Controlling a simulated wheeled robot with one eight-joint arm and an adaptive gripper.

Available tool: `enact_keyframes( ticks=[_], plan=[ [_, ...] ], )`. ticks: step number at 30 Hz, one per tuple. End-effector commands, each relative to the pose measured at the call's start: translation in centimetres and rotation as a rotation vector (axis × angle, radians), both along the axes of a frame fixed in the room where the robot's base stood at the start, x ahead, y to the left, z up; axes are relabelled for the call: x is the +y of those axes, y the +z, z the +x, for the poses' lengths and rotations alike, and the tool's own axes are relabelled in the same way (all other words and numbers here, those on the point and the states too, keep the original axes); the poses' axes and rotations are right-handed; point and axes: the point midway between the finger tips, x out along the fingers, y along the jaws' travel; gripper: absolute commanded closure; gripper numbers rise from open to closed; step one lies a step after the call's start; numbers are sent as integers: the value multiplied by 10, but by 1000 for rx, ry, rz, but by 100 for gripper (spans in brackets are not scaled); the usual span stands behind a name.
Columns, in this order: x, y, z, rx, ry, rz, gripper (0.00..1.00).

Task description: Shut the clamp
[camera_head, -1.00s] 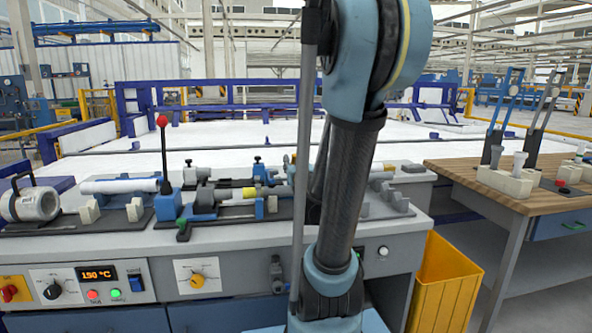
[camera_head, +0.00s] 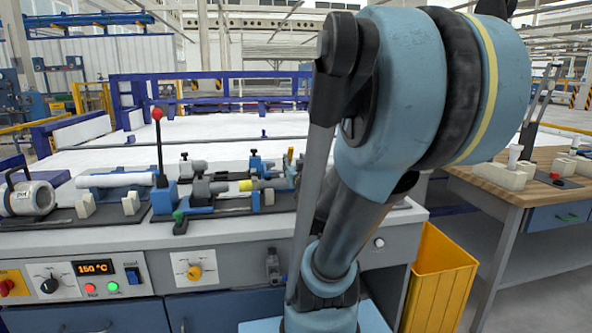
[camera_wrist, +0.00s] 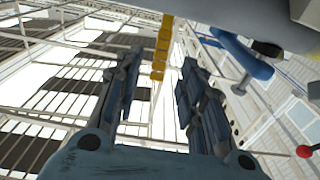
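Blue clamp fixtures with dark knobs (camera_head: 255,163) stand on the bench around a pipe with a yellow band (camera_head: 247,185). I cannot tell which one is the task's clamp, or whether its jaws are open. A black lever with a red ball knob (camera_head: 157,114) stands upright to their left on a blue block. My gripper (camera_wrist: 158,78) shows in the wrist view with its two dark fingers apart and nothing between them. It faces the roof and windows. A red ball (camera_wrist: 304,151) shows at the right edge there. My gripper is not visible in the head view.
The bench's front panel has a 150 °C display (camera_head: 95,268) and knobs. A white pipe (camera_head: 115,180) and a grey cylinder (camera_head: 30,198) lie at the left. A yellow bin (camera_head: 440,280) and a wooden table (camera_head: 515,190) stand at the right. My arm covers the bench's right part.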

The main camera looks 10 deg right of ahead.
Motion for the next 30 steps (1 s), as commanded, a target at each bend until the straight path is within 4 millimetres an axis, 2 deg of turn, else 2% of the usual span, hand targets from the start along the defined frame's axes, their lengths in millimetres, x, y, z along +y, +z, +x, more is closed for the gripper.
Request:
enact_keyframes(
  ticks=[18,30],
  plan=[
    [1,-3,-33,1,-2,-1,63],
    [1,-4,-42,1,-1,0,63]
  ],
)
